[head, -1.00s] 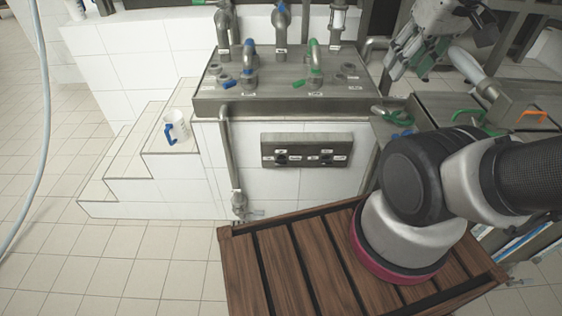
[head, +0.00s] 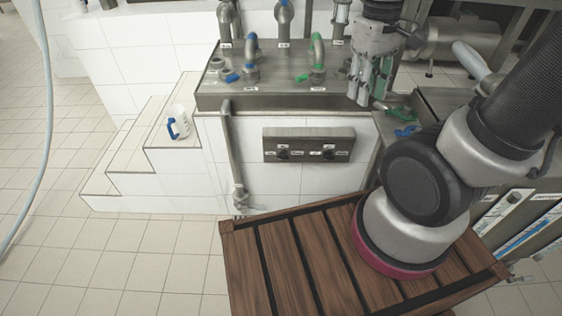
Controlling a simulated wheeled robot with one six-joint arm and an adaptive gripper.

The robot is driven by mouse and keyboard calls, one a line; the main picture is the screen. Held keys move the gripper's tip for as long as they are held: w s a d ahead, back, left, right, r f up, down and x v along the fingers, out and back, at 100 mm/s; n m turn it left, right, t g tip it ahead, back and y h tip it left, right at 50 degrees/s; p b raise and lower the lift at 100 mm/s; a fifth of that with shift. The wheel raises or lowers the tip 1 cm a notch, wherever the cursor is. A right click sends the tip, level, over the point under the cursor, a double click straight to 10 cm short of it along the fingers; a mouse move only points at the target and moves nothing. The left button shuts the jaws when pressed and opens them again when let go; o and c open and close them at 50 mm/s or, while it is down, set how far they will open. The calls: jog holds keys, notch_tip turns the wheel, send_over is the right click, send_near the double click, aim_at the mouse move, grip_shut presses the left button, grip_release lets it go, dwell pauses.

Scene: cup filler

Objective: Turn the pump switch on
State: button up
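A dark metal switch panel (head: 308,138) is mounted on the white tiled front below the steel counter. It carries two black rotary knobs, a left knob (head: 283,154) and a right knob (head: 329,154), with small white labels too small to read. I cannot tell which knob is the pump switch. My gripper (head: 368,102) hangs with its fingers pointing down, to the upper right of the panel near the counter's right end. It is apart from both knobs. No object shows in it, and its finger gap is unclear from this angle.
Pipes and blue and green valve handles (head: 302,78) stand on the steel counter (head: 262,101). A white jug with a blue handle (head: 180,121) sits on tiled steps at left. A wooden slatted platform (head: 290,262) lies in front. Space before the panel is clear.

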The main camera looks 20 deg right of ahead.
jog(key=w+a+f+n+g+h, duration=0.3)
jog(key=w+f+n+g+h, duration=0.15)
jog(key=f, duration=0.55)
jog(key=m+t+h, duration=0.6)
jog(key=m+t, duration=1.3)
jog(key=m, duration=1.4)
send_near(282, 159)
jog(key=x, duration=0.9)
grip_shut()
